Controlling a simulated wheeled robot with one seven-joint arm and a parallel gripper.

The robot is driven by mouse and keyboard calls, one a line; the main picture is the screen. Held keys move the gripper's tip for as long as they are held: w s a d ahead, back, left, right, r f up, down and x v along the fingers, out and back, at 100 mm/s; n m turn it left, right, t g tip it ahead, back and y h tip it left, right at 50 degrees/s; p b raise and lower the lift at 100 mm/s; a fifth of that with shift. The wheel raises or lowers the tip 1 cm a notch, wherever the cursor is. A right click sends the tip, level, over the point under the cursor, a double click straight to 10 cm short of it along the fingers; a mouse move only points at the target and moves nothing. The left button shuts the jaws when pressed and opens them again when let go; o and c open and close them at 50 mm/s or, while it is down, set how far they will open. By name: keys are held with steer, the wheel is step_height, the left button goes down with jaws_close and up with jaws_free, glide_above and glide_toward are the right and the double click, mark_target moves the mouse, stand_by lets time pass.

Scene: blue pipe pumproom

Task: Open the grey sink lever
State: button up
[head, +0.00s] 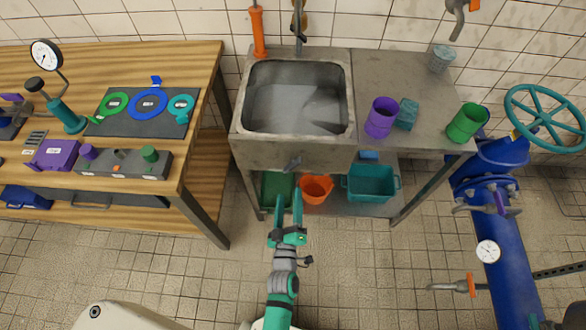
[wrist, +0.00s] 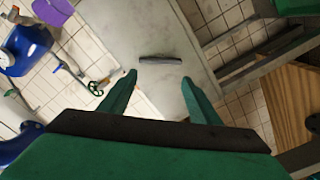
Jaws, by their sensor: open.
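The grey sink lever (head: 291,163) is a small dark grey handle on the front face of the steel sink unit (head: 250,146). In the wrist view the lever (wrist: 160,59) is a short bar against the pale front panel, just beyond the fingertips and roughly centred between them. My gripper (head: 288,198) is green, open and empty, and points at the sink front from below the lever in the head view. In the wrist view my gripper (wrist: 159,80) has both fingers apart with nothing between them. The fingers do not appear to touch the lever.
A wooden workbench (head: 206,95) stands at the left. Under the sink are an orange bucket (head: 316,188) and a teal crate (head: 371,184). A purple cup (head: 381,117) and green cup (head: 466,123) stand on the counter. Blue pipework (head: 510,250) is at the right.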

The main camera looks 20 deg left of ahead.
mark_target(292, 169)
steer(key=shift+a+m, duration=0.1)
steer(key=shift+m, duration=1.1)
steer(key=c, duration=0.5)
steer(key=m, duration=0.2)
steer(key=shift+m, duration=0.4)
steer(key=shift+c, duration=0.4)
steer(key=w+a+m, duration=0.1)
steer(key=w+m, duration=0.2)
steer(key=m, duration=0.1)
steer(key=w+m, duration=0.3)
steer(key=w, duration=0.1)
steer(key=w+a+m, duration=0.1)
steer(key=w+m, duration=0.2)
steer(key=m, duration=0.1)
steer(key=shift+w+a+f+m, duration=0.3)
steer(key=shift+a, duration=0.05)
steer(key=shift+c, duration=0.7)
jaws_close()
